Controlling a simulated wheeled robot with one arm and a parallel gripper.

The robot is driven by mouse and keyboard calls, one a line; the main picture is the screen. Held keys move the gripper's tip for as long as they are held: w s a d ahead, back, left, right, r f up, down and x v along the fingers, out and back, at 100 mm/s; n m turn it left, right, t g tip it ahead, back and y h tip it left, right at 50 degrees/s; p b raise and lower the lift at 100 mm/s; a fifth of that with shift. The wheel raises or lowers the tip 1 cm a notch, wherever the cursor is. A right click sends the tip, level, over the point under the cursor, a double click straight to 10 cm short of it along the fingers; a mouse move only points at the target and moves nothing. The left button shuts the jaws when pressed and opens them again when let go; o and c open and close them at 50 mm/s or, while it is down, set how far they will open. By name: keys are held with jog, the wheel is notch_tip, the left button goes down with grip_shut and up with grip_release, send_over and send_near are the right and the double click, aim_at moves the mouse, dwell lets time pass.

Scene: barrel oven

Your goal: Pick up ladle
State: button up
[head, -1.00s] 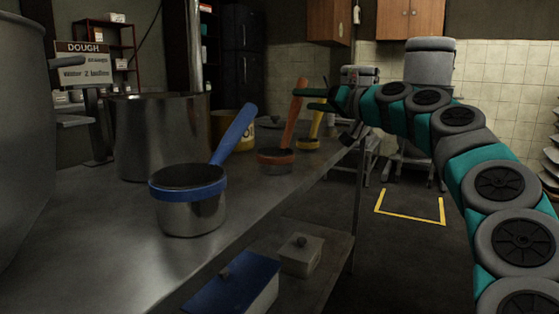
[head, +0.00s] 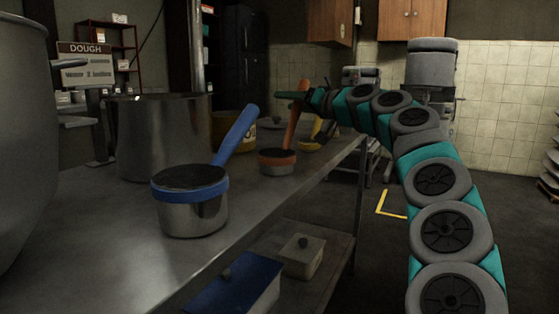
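Three ladle-like metal cups with long handles stand in a row on the steel counter (head: 110,240). The nearest ladle (head: 190,205) has a blue band and a blue handle leaning up to the right. Behind it is a ladle with an orange band (head: 277,158) and an upright orange handle. The farthest has a yellow handle (head: 318,130), partly hidden by my arm. My gripper (head: 290,95) is at the upper part of the orange handle and overlaps it in the picture. Its fingers are small and dark, so I cannot tell whether they touch or close on the handle.
A lower shelf holds a blue box (head: 235,285) and a pale lidded box (head: 300,257). Open floor lies right of the counter.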

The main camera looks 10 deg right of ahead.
grip_shut()
jog(key=shift+r, duration=0.1)
dwell(0.6)
